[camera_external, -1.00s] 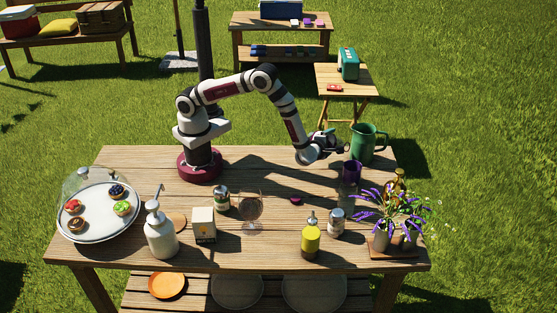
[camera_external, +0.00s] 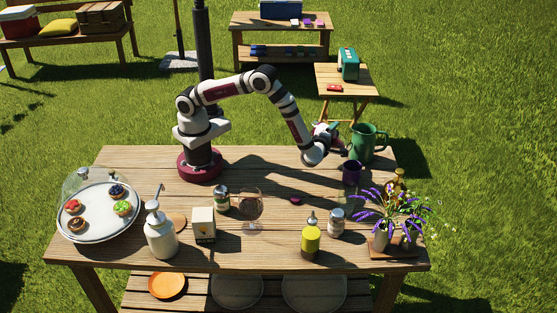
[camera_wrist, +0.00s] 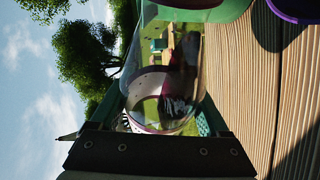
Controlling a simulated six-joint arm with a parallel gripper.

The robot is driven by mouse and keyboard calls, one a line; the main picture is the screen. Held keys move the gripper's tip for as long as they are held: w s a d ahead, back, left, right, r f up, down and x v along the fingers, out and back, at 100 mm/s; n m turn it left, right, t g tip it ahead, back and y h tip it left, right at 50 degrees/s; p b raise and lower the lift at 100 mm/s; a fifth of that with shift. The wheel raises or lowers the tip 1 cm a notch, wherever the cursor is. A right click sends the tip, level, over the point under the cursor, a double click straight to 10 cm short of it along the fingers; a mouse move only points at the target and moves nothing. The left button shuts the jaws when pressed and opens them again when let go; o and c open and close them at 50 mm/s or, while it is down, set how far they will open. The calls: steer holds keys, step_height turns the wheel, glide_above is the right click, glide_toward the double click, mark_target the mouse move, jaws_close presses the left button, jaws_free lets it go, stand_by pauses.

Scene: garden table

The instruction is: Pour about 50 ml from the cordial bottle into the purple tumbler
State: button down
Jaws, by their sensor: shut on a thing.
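My gripper (camera_external: 326,134) is above the table, to the left of the purple tumbler (camera_external: 352,172) and higher than it. It is shut on a clear vessel with something dark in it, which I take for the cordial bottle (camera_wrist: 192,60). In the wrist view the bottle sits between the green fingers. That view is turned on its side, and the bottle's exact tilt and level are unclear. The tumbler stands upright on the table. A bit of its purple side shows at the top right corner of the wrist view (camera_wrist: 298,10). Its inside is too small to read.
A green jug (camera_external: 370,143) stands just behind the tumbler. A flower vase (camera_external: 383,238) and an amber bottle (camera_external: 398,181) are to the right. A wine glass (camera_external: 250,207), jars and a yellow bottle (camera_external: 310,240) stand towards the front. The table's middle is mostly clear.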

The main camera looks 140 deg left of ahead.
steer(key=shift+r+m, duration=0.4)
steer(key=shift+r, duration=0.1)
steer(key=shift+s+r, duration=0.1)
steer(key=shift+s, duration=0.1)
steer(key=shift+s+r+g, duration=0.1)
steer(key=shift+s+g, duration=0.2)
steer(key=shift+s, duration=0.35)
steer(key=shift+s+r+m+y, duration=0.1)
steer(key=shift+r+m+y, duration=0.15)
steer(key=shift+m+y, duration=0.05)
stand_by(1.4)
steer(key=f+n, duration=0.1)
steer(key=f+n+t+h, duration=0.1)
steer(key=f, duration=0.1)
steer(key=f+n, duration=0.1)
steer(key=shift+s+d+f+t, duration=0.1)
steer(key=shift+s+f+t, duration=0.15)
steer(key=shift+f+t, duration=0.05)
stand_by(1.5)
